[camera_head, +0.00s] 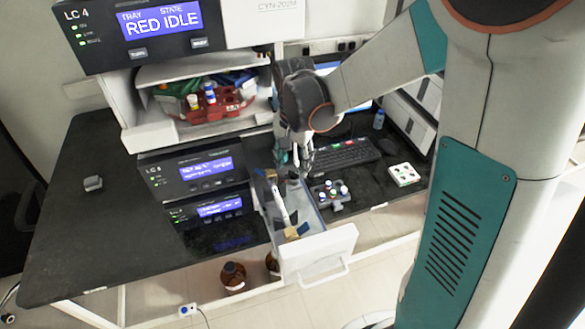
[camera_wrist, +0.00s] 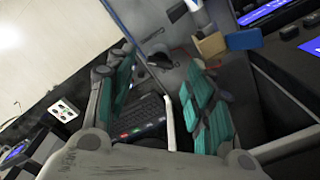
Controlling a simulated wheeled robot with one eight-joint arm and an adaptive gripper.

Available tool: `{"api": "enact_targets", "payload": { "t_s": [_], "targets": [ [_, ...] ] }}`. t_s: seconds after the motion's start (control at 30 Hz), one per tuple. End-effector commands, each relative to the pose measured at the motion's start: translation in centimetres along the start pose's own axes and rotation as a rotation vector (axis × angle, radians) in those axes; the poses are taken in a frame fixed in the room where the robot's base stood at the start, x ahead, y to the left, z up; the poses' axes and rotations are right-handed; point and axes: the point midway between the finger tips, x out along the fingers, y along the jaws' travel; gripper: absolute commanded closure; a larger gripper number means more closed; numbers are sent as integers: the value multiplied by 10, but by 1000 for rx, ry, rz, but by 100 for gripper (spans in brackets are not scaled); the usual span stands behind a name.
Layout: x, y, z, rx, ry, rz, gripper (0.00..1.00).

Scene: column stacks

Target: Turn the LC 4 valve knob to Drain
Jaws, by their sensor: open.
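The LC 4 column stack (camera_head: 90,58) stands at the left in the head view, its screen reading RED IDLE. A drawer with a white front (camera_head: 318,255) and clear sides is pulled out from the stack. My gripper (camera_head: 293,166) points down over the drawer's back end. In the wrist view my gripper (camera_wrist: 160,78) is open, its teal finger pads apart with nothing held between them. A dark rounded part (camera_wrist: 158,57), perhaps the valve knob, shows beyond the fingertips on a grey panel. Its setting and any Drain label are unreadable.
A white tray with coloured dots (camera_head: 404,174) is further right. Brown bottles (camera_head: 233,276) stand below the bench. The black bench top at the left (camera_head: 75,215) is mostly clear.

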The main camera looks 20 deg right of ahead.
Motion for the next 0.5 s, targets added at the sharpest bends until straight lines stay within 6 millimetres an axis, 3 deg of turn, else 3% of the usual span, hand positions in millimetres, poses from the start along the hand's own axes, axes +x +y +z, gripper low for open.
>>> {"api": "enact_targets", "payload": {
  "t_s": [0.2, 0.5],
  "targets": [
    [24, 0, 0, 0, 0, 0, 52],
    [27, 0, 0, 0, 0, 0, 52]
  ]
}}
